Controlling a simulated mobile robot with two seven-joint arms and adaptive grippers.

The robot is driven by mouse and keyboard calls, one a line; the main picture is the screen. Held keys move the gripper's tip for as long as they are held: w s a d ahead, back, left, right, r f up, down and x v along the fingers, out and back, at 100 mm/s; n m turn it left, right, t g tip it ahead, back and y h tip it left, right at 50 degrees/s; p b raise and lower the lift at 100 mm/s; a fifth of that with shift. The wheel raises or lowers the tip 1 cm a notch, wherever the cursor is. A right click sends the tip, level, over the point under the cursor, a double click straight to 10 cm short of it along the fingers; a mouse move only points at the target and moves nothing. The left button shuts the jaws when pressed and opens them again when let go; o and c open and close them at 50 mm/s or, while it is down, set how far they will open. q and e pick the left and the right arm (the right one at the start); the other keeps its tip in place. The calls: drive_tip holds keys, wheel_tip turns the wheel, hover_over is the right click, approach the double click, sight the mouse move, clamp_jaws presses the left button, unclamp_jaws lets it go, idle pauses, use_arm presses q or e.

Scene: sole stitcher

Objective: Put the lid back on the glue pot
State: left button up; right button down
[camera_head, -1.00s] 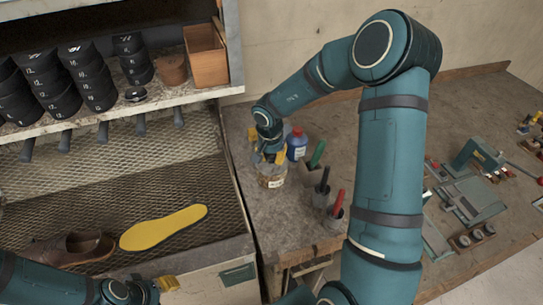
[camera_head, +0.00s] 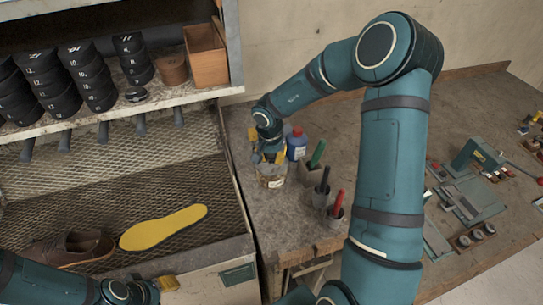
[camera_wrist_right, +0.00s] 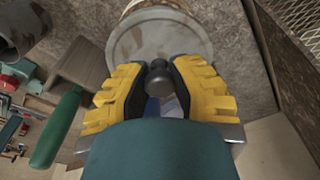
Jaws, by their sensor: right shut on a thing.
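The glue pot (camera_head: 272,180) stands on the bench, just right of the wire-mesh tray. My right gripper (camera_head: 268,158) is directly over its top. In the right wrist view, the yellow fingers (camera_wrist_right: 158,88) are shut on the dark knob of the lid (camera_wrist_right: 150,40), a round grey disc. Part of the pot (camera_wrist_right: 150,5) shows past the lid's edge. The lid lies at the pot's mouth, but I cannot tell whether it is fully seated. My left gripper (camera_head: 165,287) is at the bottom left, near the tray's front edge; its jaw opening is unclear.
A blue bottle (camera_head: 297,144) stands close right of the pot. A holder with a green-handled tool (camera_head: 317,154) and cups with black and red handles are nearby. A yellow sole (camera_head: 163,227) and brown shoe (camera_head: 72,248) lie in the mesh tray. A clamp-like device (camera_head: 470,190) stands right.

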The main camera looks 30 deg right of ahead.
drive_tip(key=shift+f, duration=0.15)
idle(0.4)
drive_tip(key=shift+c, duration=1.1)
unclamp_jaws()
drive_tip(key=shift+r, duration=3.55)
clamp_jaws()
